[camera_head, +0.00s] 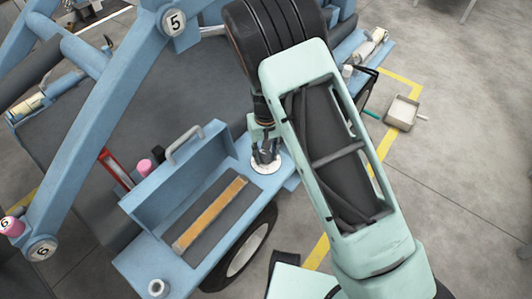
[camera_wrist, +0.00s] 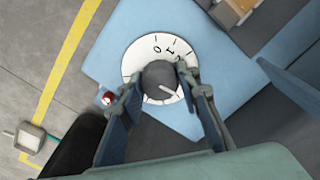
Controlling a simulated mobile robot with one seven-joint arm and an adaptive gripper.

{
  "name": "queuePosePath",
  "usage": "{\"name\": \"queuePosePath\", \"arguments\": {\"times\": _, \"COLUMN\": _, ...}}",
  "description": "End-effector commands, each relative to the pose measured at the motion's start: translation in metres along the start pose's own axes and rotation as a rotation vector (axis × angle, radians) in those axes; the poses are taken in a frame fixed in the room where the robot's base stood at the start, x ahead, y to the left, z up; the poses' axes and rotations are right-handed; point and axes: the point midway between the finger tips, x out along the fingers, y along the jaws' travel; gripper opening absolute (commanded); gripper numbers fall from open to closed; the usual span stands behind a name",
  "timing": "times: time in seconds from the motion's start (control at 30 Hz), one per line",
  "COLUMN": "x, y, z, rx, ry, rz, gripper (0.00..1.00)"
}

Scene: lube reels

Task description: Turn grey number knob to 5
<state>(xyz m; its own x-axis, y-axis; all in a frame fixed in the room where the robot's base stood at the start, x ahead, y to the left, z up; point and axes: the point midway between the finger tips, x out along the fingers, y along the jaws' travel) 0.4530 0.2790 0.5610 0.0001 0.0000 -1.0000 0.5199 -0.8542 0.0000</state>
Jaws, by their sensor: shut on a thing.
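The grey knob (camera_wrist: 160,75) sits at the centre of a round white dial (camera_wrist: 146,50) on a blue panel. A short white pointer mark on the knob points toward the lower right in the wrist view. A few numerals show along the far rim of the dial; the near part is hidden by the fingers, and I cannot make out a 5. My gripper (camera_wrist: 158,83) has one finger on each side of the knob and is shut on it. In the head view my gripper (camera_head: 265,148) reaches down onto the white dial (camera_head: 266,168), and the knob itself is mostly hidden.
A blue open box with a handle (camera_head: 184,145) stands left of the dial, beside an orange strip (camera_head: 210,213). A wheel (camera_head: 240,252) is below. A pan (camera_head: 402,112) lies on the floor at right.

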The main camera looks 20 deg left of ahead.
Motion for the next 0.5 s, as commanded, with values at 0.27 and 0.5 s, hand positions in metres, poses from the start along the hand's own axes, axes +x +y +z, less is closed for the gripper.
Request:
{"name": "queuePosePath", "arguments": {"times": 0.27, "x": -0.0021, "y": 0.0002, "z": -0.0002, "rx": 0.19, "ry": 0.0, "rz": 0.0, "gripper": 0.06}}
{"name": "queuePosePath", "arguments": {"times": 0.5, "x": -0.0014, "y": -0.0003, "z": -0.0003, "rx": 0.327, "ry": 0.0, "rz": -0.001, "gripper": 0.06}}
